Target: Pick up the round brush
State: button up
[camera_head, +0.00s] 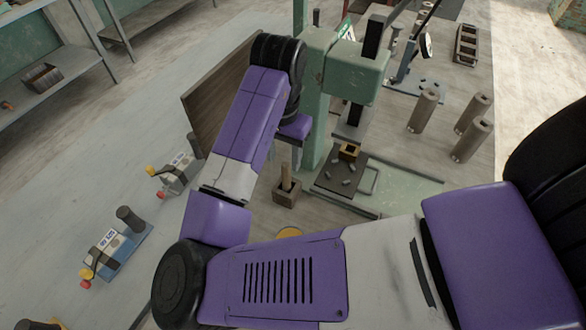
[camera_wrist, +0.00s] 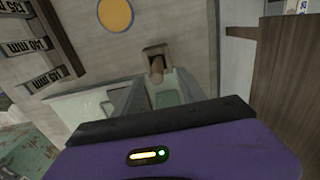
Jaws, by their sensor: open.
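The round brush (camera_head: 287,178) appears to be the upright stick standing in a small square wooden block (camera_head: 286,199), at the middle of the head view. Its bristles cannot be made out. In the wrist view the brush (camera_wrist: 157,69) points towards the camera, with the block (camera_wrist: 154,50) behind it. My gripper (camera_wrist: 157,82) is open, and its two fingers show on either side of the brush's line. They hold nothing. I cannot tell how far the fingertips are from the brush.
A green press stand (camera_head: 317,110) rises close behind the brush, with a dark plate (camera_head: 340,180) bearing small pieces at its foot. A brown board (camera_head: 222,95) stands at left. A yellow disc (camera_wrist: 115,14) lies nearby. Several grey cylinders (camera_head: 423,110) stand at right.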

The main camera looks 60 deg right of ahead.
aim_at(286, 176)
jog(key=shift+d, duration=0.2)
jog(key=shift+d+f, duration=0.1)
jog(key=shift+f, duration=0.15)
jog(key=shift+s+a+f+p, duration=0.15)
jog(key=shift+f+p, duration=0.25)
jog(key=shift+f, duration=1.45)
jog(key=shift+s+a+f+p, duration=0.1)
jog(key=shift+f+p, duration=0.25)
jog(key=shift+f, duration=1.5)
grip_shut()
